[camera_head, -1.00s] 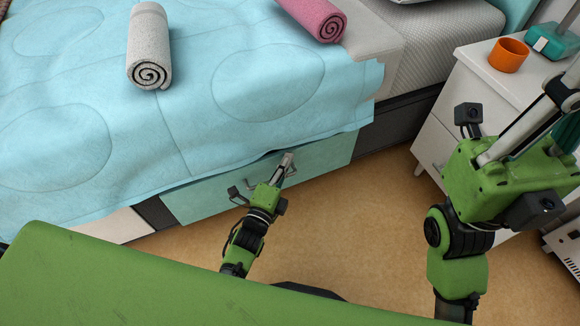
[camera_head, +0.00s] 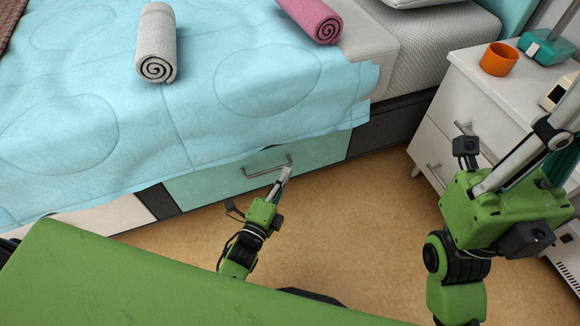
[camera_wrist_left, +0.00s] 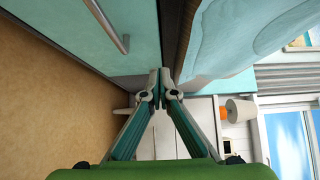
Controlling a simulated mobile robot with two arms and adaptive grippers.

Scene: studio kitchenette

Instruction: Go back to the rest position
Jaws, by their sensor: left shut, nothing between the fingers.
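My left gripper (camera_head: 285,172) is shut and empty, just in front of the teal bed drawer (camera_head: 205,185). In the head view its fingertips overlap the right end of the drawer's metal handle (camera_head: 262,172); I cannot tell whether they touch there. In the left wrist view the two fingers of my left gripper (camera_wrist_left: 160,74) meet at the tips with nothing between them. That view shows the handle (camera_wrist_left: 108,27) to the upper left, apart from the fingers. My right gripper (camera_head: 545,135) shows at the right, but its fingertips are not clear.
A bed with a light blue cover (camera_head: 210,75) holds a grey rolled towel (camera_head: 157,45) and a pink one (camera_head: 312,18). A white nightstand (camera_head: 470,75) with an orange cup (camera_head: 498,59) stands close to my right arm. Tan floor (camera_head: 350,215) is clear between my arms.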

